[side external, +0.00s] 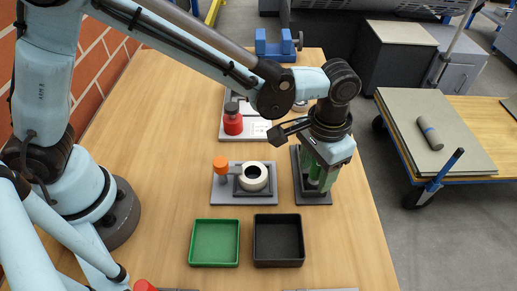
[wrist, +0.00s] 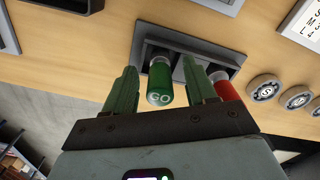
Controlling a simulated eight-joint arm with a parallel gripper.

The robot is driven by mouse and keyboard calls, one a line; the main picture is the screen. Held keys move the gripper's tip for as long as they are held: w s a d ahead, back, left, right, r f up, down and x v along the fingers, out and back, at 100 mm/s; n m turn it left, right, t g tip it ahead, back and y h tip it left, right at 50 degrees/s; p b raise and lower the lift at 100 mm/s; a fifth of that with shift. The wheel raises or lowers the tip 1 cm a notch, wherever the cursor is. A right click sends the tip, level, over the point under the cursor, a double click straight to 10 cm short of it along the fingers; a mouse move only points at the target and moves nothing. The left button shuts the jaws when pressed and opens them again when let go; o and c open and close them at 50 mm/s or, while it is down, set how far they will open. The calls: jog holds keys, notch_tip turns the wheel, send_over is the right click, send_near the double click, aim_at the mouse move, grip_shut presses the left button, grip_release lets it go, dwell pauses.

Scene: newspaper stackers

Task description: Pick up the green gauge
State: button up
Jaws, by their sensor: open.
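The green gauge (wrist: 160,84), a short cylinder marked "GO", stands in a dark grey holder (wrist: 182,44) in the wrist view. My gripper (wrist: 160,92) is open, with one green finger on each side of the gauge and visible gaps between. A red gauge (wrist: 229,98) is in the same holder, just right of my right finger and partly hidden by it. In the side view my gripper (side external: 322,178) points down over the holder (side external: 314,199) on the table's right part. There the gripper hides most of the gauges.
A green tray (side external: 214,262) and a black tray (side external: 278,262) lie near the front. Left of the holder is a fixture (side external: 222,195) with an orange knob and pale ring. A red-bodied item (side external: 233,122) and blue vise (side external: 278,46) are farther back.

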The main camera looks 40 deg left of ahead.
jog(key=shift+c, duration=0.2)
grip_shut()
jog(key=shift+r, duration=0.15)
jog(key=shift+r, duration=0.6)
notch_tip(320, 180, up, 2)
jog(key=shift+r, duration=0.2)
jog(key=s+d+r, duration=0.4)
jog(key=s+r, duration=0.3)
jog(key=s, duration=0.3)
jog(key=shift+s+d, duration=0.3)
jog(key=shift+d, duration=0.1)
